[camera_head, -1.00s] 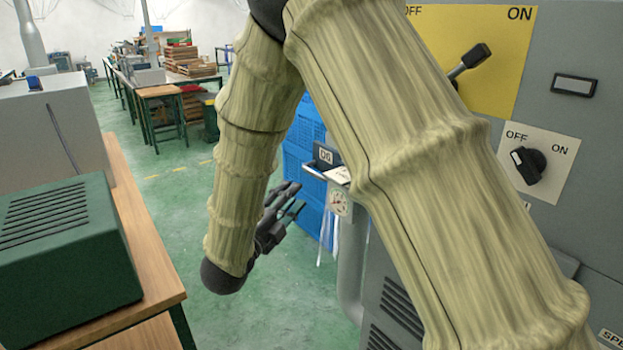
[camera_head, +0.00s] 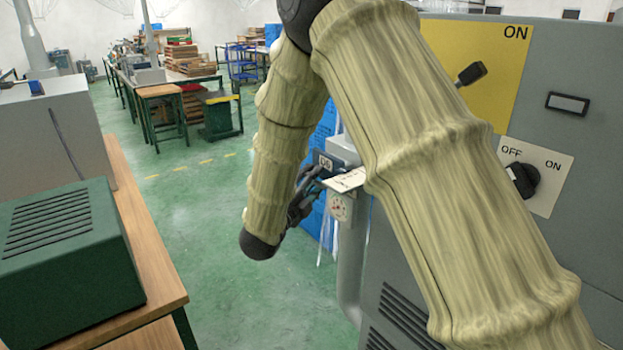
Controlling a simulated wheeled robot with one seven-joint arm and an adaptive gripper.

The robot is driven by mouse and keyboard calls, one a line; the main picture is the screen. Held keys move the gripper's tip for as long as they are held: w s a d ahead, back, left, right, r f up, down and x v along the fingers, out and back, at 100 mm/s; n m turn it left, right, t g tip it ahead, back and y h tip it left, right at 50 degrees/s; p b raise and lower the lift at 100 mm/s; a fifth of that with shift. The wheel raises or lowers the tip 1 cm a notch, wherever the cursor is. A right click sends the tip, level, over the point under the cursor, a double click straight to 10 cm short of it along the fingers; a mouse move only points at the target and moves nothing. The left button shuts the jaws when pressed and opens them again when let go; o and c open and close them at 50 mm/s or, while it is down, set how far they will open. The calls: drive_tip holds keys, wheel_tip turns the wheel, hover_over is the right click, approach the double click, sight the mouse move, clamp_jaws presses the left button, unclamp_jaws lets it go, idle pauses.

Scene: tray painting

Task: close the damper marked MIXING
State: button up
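No mark reading MIXING is legible. A grey vertical pipe (camera_head: 349,262) stands beside the grey machine, with a small round gauge (camera_head: 340,207) on its upper part. Above the gauge are a dark tag (camera_head: 325,163) that seems to read 06 and a white plate (camera_head: 346,181) with small, unreadable print. My gripper (camera_head: 312,180) is at the left edge of this plate, close to the tag. Whether it touches anything, and whether its fingers are open, I cannot tell. My arm hides part of the area to the right of the plate.
The grey machine (camera_head: 573,230) fills the right side, with a yellow ON panel (camera_head: 500,75) and a black OFF/ON knob (camera_head: 524,180). Blue crates (camera_head: 325,130) stand behind my arm. A wooden bench (camera_head: 150,255) with a green box (camera_head: 70,250) is at left. Green floor between is clear.

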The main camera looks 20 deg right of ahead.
sight(325, 175)
clamp_jaws()
drive_tip(key=d+b, duration=0.1)
drive_tip(key=d, duration=0.1)
drive_tip(key=w+d+b, duration=0.1)
drive_tip(key=d, duration=0.1)
drive_tip(key=shift+w, duration=0.2)
drive_tip(key=shift+a+r, duration=0.1)
unclamp_jaws()
idle(0.3)
